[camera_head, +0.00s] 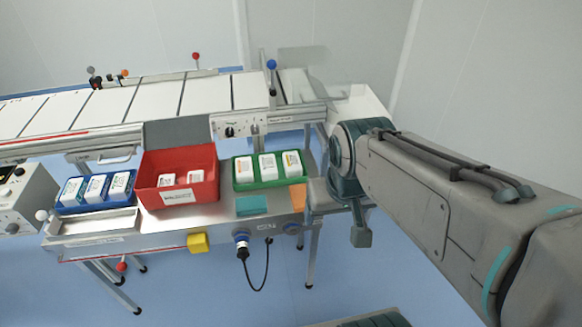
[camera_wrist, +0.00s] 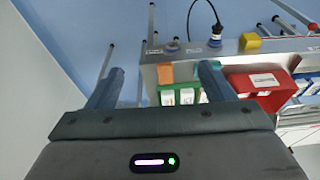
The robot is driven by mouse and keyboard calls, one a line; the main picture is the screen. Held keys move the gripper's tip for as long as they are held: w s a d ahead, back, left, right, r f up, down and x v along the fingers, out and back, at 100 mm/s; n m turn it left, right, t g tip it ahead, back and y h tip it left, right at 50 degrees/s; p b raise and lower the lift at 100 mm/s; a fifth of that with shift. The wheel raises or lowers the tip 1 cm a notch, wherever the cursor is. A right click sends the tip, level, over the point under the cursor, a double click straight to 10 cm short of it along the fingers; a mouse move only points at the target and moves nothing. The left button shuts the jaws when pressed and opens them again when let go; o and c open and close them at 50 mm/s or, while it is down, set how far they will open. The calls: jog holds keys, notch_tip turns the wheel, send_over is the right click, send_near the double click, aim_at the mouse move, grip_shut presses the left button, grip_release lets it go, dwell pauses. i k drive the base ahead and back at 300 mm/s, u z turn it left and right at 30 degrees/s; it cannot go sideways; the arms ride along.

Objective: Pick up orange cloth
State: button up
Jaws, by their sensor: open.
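In the head view my gripper (camera_head: 361,236) hangs just right of the shelf's end, apart from the cloth.
A teal cloth (camera_head: 252,205) lies left of the orange one. A green tray (camera_head: 243,183) with white boxes, a red bin (camera_head: 150,190) and a blue tray (camera_head: 70,209) stand on the shelf. A conveyor (camera_head: 205,97) runs behind. A yellow block (camera_head: 198,242) is on the shelf's front.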

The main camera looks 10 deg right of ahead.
aim_at(297, 194)
jog(key=u, duration=1.95)
jog(key=i, duration=1.15)
jog(key=z, duration=3.7)
